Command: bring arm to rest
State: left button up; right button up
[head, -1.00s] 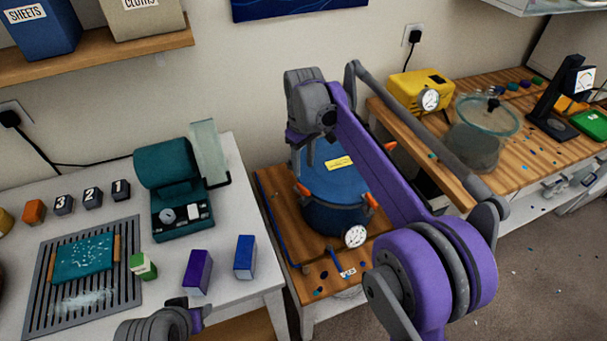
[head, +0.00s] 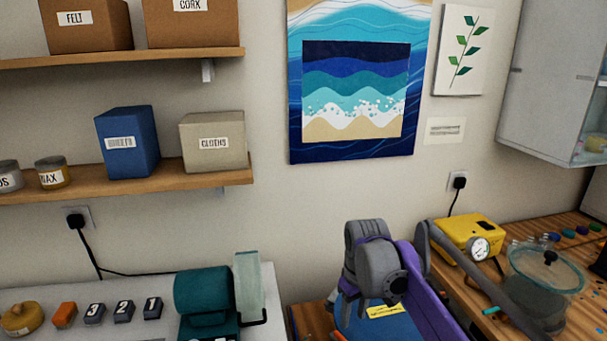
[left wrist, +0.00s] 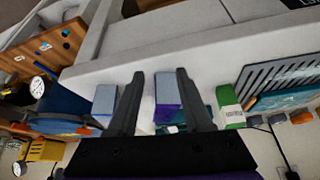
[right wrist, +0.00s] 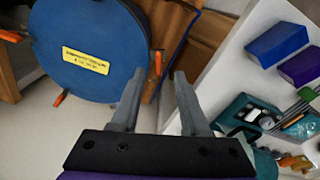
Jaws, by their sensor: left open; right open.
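My right gripper (head: 348,298) is open and empty in the head view, in front of and above the blue round pot (head: 372,322) with a yellow label. The right wrist view shows its two fingers (right wrist: 159,72) apart with nothing between them, and the pot lid (right wrist: 88,45) at left. My left gripper (left wrist: 162,75) shows only in the left wrist view. Its fingers are open over the white table. A purple box (left wrist: 167,92) appears between them in the picture, apparently beyond them; contact cannot be told.
A blue box (left wrist: 104,103) and a green box (left wrist: 229,106) stand either side of the left fingers. A teal machine (head: 203,295) is on the white table (head: 262,285). A yellow gauge unit (head: 468,240) and a glass vessel (head: 545,285) stand at right. Shelves hang above left.

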jog(key=s+d+f+m+t, duration=0.1)
jog(key=s+f, duration=0.3)
jog(key=s, duration=0.4)
jog(key=s+d+f+m+t, duration=0.2)
jog(key=s+f+m, duration=0.1)
jog(key=s, duration=0.6)
jog(key=s+d+f+m+t, duration=0.1)
jog(key=s+f, duration=0.3)
jog(key=s, duration=0.4)
jog(key=shift+s+d+f+m+t, duration=0.3)
jog(key=shift+d+f+m, duration=0.1)
jog(key=shift+d, duration=0.35)
